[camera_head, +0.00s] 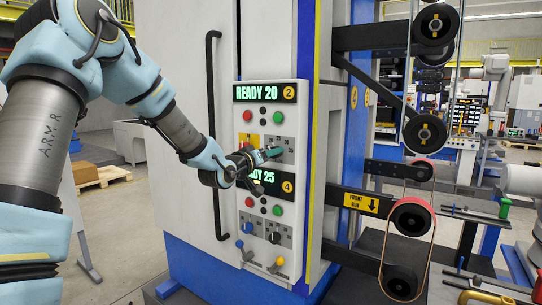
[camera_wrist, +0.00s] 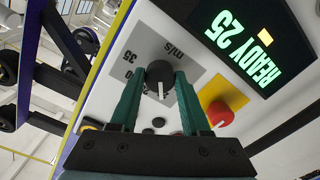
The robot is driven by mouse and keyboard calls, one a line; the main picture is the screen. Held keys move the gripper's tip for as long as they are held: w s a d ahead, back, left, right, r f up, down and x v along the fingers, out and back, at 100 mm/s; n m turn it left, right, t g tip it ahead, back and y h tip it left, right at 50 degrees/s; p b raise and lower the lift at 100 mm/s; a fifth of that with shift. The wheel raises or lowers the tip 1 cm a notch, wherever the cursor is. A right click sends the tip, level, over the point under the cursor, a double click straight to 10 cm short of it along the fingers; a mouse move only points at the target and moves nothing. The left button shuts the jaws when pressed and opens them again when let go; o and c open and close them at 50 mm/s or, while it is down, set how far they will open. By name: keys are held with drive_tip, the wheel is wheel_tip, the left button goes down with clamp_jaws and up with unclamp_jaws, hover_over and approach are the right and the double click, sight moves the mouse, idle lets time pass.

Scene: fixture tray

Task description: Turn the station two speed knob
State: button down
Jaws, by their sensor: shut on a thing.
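The station two speed knob (camera_wrist: 159,73) is black with a white pointer line. It sits on a grey dial plate (camera_wrist: 150,48) marked "m/s" with numbers such as 35. My gripper (camera_wrist: 160,78) has its two green fingers on either side of this knob, shut on it. In the head view my gripper (camera_head: 272,153) reaches the upper station's dial, below the "READY 20" display (camera_head: 264,93) with its yellow 2 badge. The arm hides the knob itself there.
The station four display (camera_head: 262,180), reading "READY 25", lies just below my gripper. It also shows close by in the wrist view (camera_wrist: 240,40). A red knob on a yellow plate (camera_wrist: 220,112) sits beside the speed dial. A long black handle (camera_head: 212,130) runs down the cabinet left of the panel.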

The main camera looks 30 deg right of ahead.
idle(0.4)
drive_tip(key=shift+c, duration=1.9)
unclamp_jaws()
drive_tip(key=b+v, duration=0.3)
drive_tip(key=v, duration=0.7)
drive_tip(key=shift+s+a, duration=0.2)
drive_tip(key=shift+a, duration=0.2)
drive_tip(key=w+a+f+n+y, duration=0.1)
drive_tip(key=a+f+y, duration=0.5)
drive_tip(key=a, duration=0.4)
drive_tip(key=a+f+n+y, duration=0.2)
drive_tip(key=a+f+y, duration=0.3)
drive_tip(key=a+f, duration=0.35)
drive_tip(key=s+a+f+n+g+y, duration=0.1)
drive_tip(key=s+a+f+g+y, duration=0.1)
drive_tip(key=s+a, duration=0.5)
drive_tip(key=s+a+f+g+y, duration=0.2)
drive_tip(key=s+a+f+g, duration=0.1)
drive_tip(key=s+a+g, duration=0.2)
drive_tip(key=s+a, duration=0.2)
drive_tip(key=a, duration=0.2)
drive_tip(key=shift+s+n, duration=0.4)
